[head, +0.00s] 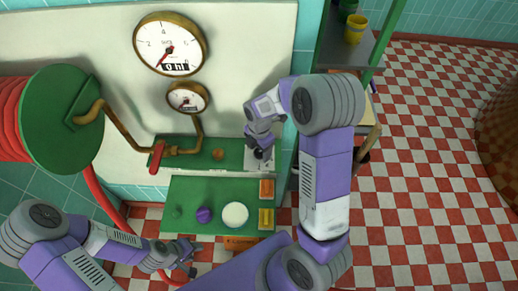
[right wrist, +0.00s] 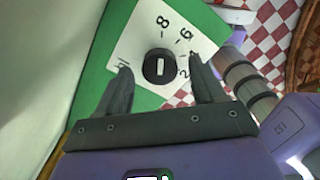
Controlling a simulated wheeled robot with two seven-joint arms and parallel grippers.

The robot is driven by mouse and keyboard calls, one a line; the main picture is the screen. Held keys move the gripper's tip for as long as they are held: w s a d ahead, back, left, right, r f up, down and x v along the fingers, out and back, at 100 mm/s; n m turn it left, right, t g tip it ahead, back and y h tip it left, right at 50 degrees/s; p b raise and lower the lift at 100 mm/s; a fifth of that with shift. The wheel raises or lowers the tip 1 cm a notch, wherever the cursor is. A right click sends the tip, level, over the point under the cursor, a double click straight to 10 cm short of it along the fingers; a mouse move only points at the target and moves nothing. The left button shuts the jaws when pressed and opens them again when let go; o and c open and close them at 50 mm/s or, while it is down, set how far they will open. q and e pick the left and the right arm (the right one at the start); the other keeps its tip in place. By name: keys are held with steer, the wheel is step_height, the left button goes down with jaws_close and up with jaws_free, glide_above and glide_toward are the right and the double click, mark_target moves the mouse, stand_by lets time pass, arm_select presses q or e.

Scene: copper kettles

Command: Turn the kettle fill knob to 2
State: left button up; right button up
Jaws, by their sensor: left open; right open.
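The fill knob (right wrist: 158,66) is a round black knob on a white number plate (right wrist: 133,42), seen in the right wrist view. The plate shows 8, 6, 2 and a partly hidden number at left. A short pale bar marks the knob's top; I cannot tell which number it points to. My right gripper (right wrist: 160,68) is open, with one finger on each side of the knob; contact cannot be told. In the head view my right gripper (head: 259,147) is over the plate (head: 251,166) on the green panel. My left gripper (head: 192,262) is open and empty at lower left.
A large gauge (head: 170,44) with a "0 hl" readout and a smaller gauge (head: 187,97) are on the wall. A red-handled valve (head: 157,157) sits left. The lower green panel (head: 188,190) has a purple knob (head: 204,215) and a white button (head: 235,215).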

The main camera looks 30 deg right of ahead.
steer(key=shift+f, duration=0.3)
steer(key=c, duration=1.1)
steer(key=shift+o, duration=0.2)
